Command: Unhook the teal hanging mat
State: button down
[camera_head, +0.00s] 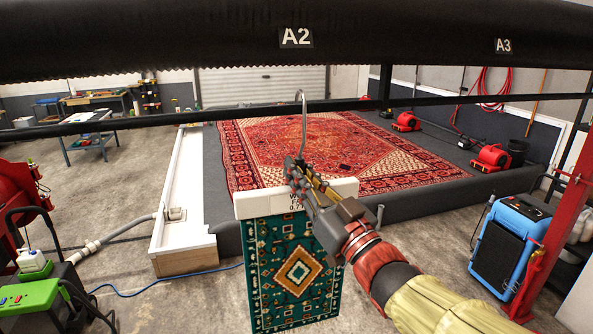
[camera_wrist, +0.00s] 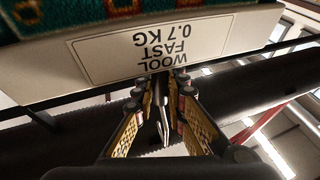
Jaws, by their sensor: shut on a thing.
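The teal mat (camera_head: 292,270), with an orange and white diamond, hangs from a white hanger bar (camera_head: 345,187). A thin metal hook (camera_head: 303,120) rises from the bar, its curved top in front of a thin dark rail (camera_head: 400,103). I cannot tell whether it rests on the rail. My gripper (camera_head: 297,172) is shut on the hanger at the hook's base, just above the bar. In the wrist view, my fingers (camera_wrist: 164,92) close around the stem below the bar's upside-down label, "WOOL FAST 0.7 KG" (camera_wrist: 160,42). The mat's edge (camera_wrist: 120,8) shows at the top.
A thick black roll (camera_head: 200,40) marked A2 and A3 spans the top. Behind the mat, a red patterned rug (camera_head: 310,150) lies on a dark platform. A white trough (camera_head: 180,200) stands left, a blue machine (camera_head: 507,250) right. Open concrete floor lies to the left.

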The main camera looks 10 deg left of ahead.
jog(key=shift+s+d+r+b, duration=0.1)
jog(key=shift+s+d+b, duration=0.1)
jog(key=shift+s+d, duration=0.35)
jog(key=shift+s+d+b, duration=0.15)
jog(key=shift+s+d, duration=0.15)
jog(key=shift+s, duration=0.45)
jog(key=shift+r, duration=0.1)
